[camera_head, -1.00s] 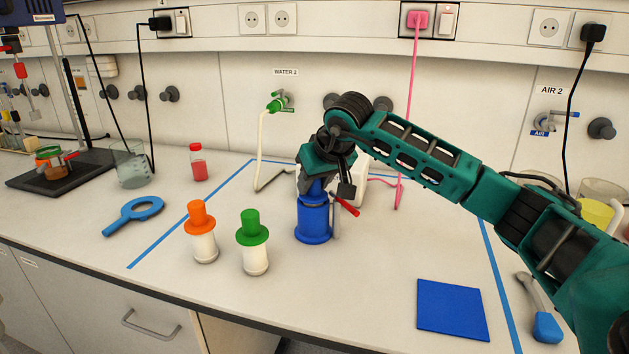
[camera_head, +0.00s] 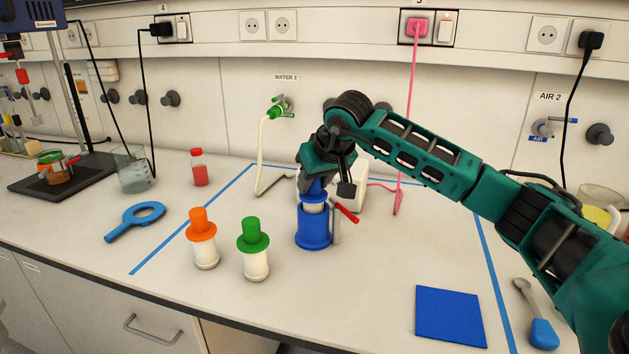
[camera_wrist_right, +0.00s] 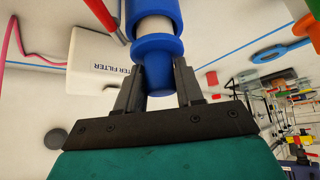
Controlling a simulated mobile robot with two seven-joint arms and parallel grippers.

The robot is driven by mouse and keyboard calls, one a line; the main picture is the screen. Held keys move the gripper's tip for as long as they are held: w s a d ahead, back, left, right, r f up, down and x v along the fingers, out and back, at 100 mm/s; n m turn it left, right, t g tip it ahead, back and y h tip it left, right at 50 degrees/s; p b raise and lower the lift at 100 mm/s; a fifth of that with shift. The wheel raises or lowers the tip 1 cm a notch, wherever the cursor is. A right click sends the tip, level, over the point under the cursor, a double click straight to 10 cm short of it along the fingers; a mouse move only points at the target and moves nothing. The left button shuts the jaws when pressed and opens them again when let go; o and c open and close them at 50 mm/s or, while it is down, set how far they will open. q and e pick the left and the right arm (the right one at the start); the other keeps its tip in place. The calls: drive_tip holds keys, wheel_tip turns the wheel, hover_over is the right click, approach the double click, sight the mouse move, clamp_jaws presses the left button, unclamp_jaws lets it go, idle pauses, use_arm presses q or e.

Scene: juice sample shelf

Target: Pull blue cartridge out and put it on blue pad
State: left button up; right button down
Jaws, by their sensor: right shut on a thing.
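The blue cartridge has a blue top (camera_head: 313,192) and a white body (camera_head: 314,207) that shows as a band above the blue holder (camera_head: 314,233). Its lower part is hidden inside the holder. My right gripper (camera_head: 315,180) is above the holder, shut on the cartridge's blue top. In the right wrist view the gripper (camera_wrist_right: 158,85) has its fingers on both sides of the blue knob (camera_wrist_right: 158,82), with the white body (camera_wrist_right: 155,28) beyond it. The square blue pad (camera_head: 450,316) lies flat and empty at the front right. My left gripper is out of view.
A white box (camera_head: 351,190) labelled as a filter stands behind the holder, and a red lever (camera_head: 346,212) is at its right. Orange-capped (camera_head: 204,240) and green-capped (camera_head: 254,250) cartridges stand at the left. A blue-handled tool (camera_head: 541,330) lies right of the pad.

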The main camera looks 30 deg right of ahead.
drive_tip(key=shift+r+p, duration=1.5)
drive_tip(key=shift+r, duration=0.5)
drive_tip(key=shift+r+p, duration=0.45)
drive_tip(key=shift+r, duration=0.85)
